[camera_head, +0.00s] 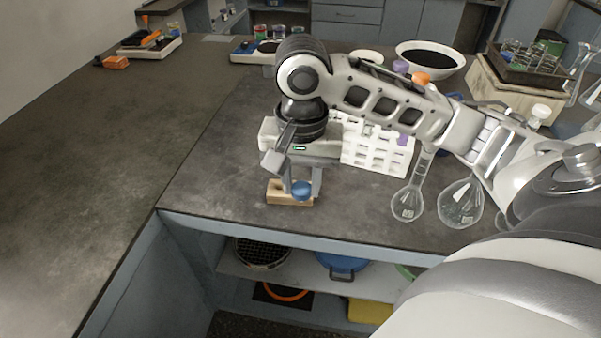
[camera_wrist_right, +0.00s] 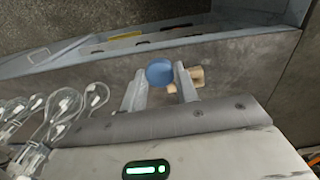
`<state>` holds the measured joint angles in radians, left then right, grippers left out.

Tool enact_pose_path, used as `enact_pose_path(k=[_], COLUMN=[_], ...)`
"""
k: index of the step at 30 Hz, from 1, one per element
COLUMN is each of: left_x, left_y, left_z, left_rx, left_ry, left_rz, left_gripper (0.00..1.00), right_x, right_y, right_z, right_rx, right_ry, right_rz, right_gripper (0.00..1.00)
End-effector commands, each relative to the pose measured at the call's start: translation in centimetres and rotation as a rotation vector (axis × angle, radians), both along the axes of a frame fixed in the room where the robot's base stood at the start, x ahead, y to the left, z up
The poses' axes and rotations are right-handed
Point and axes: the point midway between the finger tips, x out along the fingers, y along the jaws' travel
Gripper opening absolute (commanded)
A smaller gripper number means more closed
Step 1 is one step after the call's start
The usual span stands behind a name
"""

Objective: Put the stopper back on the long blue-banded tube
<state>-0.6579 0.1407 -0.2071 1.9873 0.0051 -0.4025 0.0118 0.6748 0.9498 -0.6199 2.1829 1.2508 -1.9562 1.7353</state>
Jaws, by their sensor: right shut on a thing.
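The blue stopper (camera_head: 302,189) sits between the fingertips of my right gripper (camera_head: 302,184), which is shut on it. The right wrist view also shows the blue stopper (camera_wrist_right: 160,72) between the two fingers of the right gripper (camera_wrist_right: 160,82). A small wooden block (camera_head: 284,198) lies on the bench at the stopper; it also shows behind a finger in the right wrist view (camera_wrist_right: 197,77). Whether stopper and block touch, I cannot tell. I cannot make out the long blue-banded tube; my right arm covers part of the bench behind. My left gripper is not in view.
A white rack (camera_head: 372,158) stands right of the gripper, partly behind my arm. A white bowl (camera_head: 430,49) is farther back. Open shelves lie below the front edge.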

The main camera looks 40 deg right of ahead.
Motion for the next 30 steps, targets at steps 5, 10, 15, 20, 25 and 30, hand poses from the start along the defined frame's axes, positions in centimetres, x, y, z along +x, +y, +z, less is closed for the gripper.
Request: enact_pose_path(k=[5,10,15,20,25,30], left_x=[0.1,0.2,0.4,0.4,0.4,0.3], left_y=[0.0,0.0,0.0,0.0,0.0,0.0], left_z=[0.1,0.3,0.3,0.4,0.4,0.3], left_rx=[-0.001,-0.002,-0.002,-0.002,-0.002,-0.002], left_ry=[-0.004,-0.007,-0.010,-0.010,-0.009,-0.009], left_rz=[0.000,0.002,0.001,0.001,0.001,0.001], left_gripper=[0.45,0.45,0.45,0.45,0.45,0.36], right_x=[0.5,2.4,3.7,4.1,4.1,4.1], right_y=[0.8,3.8,5.8,6.4,6.4,6.4], right_z=[0.0,-0.3,-0.6,-0.8,-0.9,-0.9], right_rx=[0.008,0.020,0.007,0.000,0.001,0.001], right_ry=[-0.002,-0.006,-0.004,-0.001,0.000,0.000], right_rz=[0.074,0.409,0.703,0.805,0.806,0.805], right_gripper=[0.09,0.09,0.09,0.09,0.09,0.09])
